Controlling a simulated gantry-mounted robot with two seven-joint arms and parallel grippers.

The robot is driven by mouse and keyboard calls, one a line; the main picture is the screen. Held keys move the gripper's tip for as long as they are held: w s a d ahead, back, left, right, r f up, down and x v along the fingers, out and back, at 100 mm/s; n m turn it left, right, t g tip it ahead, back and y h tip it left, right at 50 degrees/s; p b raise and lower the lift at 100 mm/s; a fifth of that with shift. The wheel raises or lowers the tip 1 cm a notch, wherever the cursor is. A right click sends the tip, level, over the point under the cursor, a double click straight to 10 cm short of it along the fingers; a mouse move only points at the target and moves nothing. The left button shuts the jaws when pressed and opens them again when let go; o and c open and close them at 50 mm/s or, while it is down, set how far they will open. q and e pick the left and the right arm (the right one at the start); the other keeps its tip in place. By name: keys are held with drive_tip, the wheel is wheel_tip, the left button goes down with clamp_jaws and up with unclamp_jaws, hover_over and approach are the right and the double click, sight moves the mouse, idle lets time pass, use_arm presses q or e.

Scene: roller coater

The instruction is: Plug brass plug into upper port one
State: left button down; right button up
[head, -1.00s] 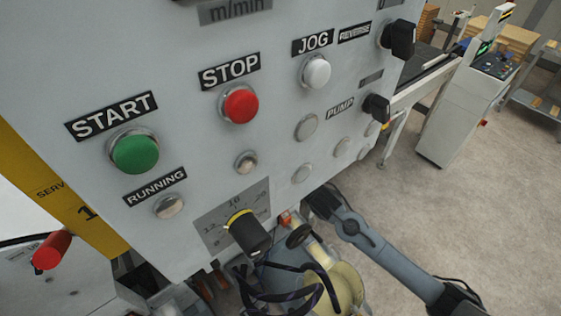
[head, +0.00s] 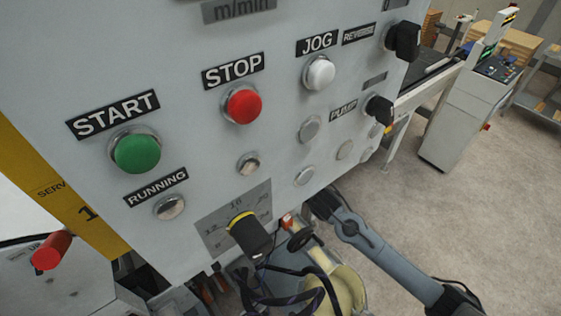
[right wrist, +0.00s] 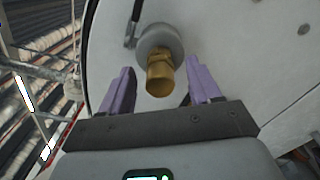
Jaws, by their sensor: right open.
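A brass-coloured fitting (right wrist: 159,75), which looks like the brass plug, shows in the right wrist view. It stands out from a round grey collar on a pale round surface. My right gripper (right wrist: 161,72) is open, with one purple finger on each side of the fitting. Gaps show between the fingers and the brass. In the head view my right arm comes in from the lower right, and its gripper is hidden behind the control panel's lower edge. I cannot make out upper port one in either view. My left gripper is not in view.
The control panel (head: 95,75) with buttons fills much of the head view. Rollers or pipes (right wrist: 40,65) lie left in the wrist view. Open floor (head: 480,220) is right.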

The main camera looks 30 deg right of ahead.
drive_tip(key=shift+s, duration=0.1)
drive_tip(key=s+d+b, duration=0.1)
drive_tip(key=s+b, duration=0.2)
drive_tip(key=s, duration=0.7)
drive_tip(key=shift+s, duration=0.3)
drive_tip(key=shift+d, duration=0.1)
